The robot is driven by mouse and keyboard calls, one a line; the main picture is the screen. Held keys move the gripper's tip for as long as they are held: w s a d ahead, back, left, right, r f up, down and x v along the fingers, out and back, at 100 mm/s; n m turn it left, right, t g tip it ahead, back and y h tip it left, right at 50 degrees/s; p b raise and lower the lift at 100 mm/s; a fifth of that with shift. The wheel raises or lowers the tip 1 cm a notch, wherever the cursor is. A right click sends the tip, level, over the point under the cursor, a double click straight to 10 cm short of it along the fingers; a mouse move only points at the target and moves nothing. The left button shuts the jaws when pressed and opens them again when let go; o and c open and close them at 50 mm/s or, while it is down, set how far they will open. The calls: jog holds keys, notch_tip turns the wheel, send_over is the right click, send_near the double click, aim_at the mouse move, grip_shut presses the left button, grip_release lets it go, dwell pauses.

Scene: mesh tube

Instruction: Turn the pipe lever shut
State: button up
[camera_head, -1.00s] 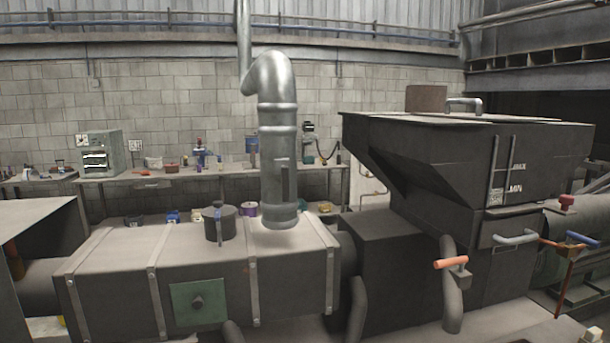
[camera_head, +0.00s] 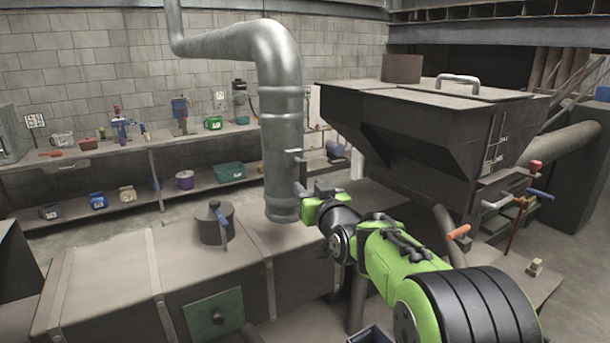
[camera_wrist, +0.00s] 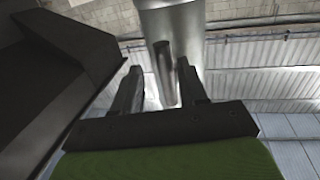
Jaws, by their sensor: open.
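The grey metal pipe (camera_head: 280,120) stands upright over the long dark duct. Its lever (camera_head: 297,168) is a slim upright bar on the pipe's right side, partly hidden by my gripper in the head view. My green and black gripper (camera_head: 308,189) is beside the lever, open. In the wrist view, the lever (camera_wrist: 163,75) shows between the two dark fingers of my gripper (camera_wrist: 158,72), with a gap on either side. The pipe (camera_wrist: 175,25) is behind it. I cannot tell whether any finger touches the lever.
A bench (camera_head: 130,147) with tools lines the back wall.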

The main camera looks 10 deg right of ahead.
aim_at(305, 186)
jog(key=shift+w+a+r+p, duration=0.2)
jog(key=shift+w+a, duration=0.1)
jog(key=shift+w, duration=0.3)
jog(key=shift+w+a+r+p, duration=0.15)
jog(key=shift+w+a, duration=0.1)
jog(key=shift+w, duration=0.35)
jog(key=shift+w+f, duration=0.25)
jog(key=shift+w, duration=0.15)
jog(key=shift+d, duration=0.1)
jog(key=shift+s, duration=0.1)
grip_shut()
